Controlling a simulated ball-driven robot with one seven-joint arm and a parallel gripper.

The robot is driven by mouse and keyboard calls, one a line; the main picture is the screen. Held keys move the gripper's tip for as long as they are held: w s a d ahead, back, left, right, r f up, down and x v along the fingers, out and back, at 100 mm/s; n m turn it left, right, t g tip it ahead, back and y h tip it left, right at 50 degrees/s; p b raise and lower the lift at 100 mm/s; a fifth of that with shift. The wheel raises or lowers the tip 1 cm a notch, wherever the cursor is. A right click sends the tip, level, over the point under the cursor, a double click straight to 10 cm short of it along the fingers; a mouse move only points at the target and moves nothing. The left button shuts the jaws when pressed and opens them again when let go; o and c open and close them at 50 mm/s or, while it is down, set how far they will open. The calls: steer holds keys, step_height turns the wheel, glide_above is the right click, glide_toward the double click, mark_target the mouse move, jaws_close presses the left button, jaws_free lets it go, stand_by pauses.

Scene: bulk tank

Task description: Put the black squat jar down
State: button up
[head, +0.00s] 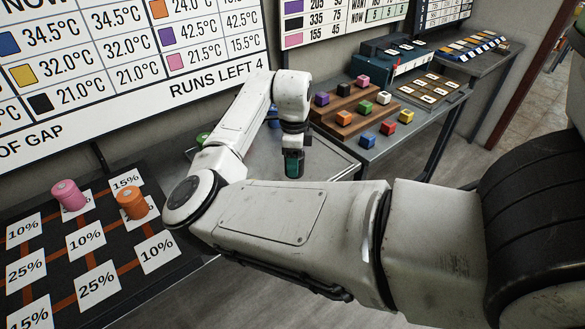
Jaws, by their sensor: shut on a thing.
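My gripper (294,152) hangs down from the end of my arm, over the grey metal table (330,160) in the middle of the head view.
A green jar (203,138) stands behind my arm. A pink jar (68,194) and an orange jar (132,202) stand on the dark percent board (60,245) at left. A wooden stepped rack (345,124) with several coloured blocks stands at right. Bare tabletop surrounds the gripper.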

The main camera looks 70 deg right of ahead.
steer(key=shift+w+d+f, duration=0.25)
steer(key=shift+d+f, duration=0.1)
steer(key=shift+f, duration=0.15)
steer(key=shift+w+d+f+p, duration=0.1)
steer(key=shift+f+p, duration=0.05)
steer(key=shift+f, duration=0.75)
steer(key=shift+d+f+p, duration=0.1)
steer(key=shift+f+p, duration=0.05)
steer(key=shift+f, duration=0.7)
steer(key=shift+f, duration=0.15)
steer(key=o, duration=1.1)
step_height(320, 180, up, 12)
steer(key=shift+r+b, duration=0.15)
steer(key=shift+b, duration=0.25)
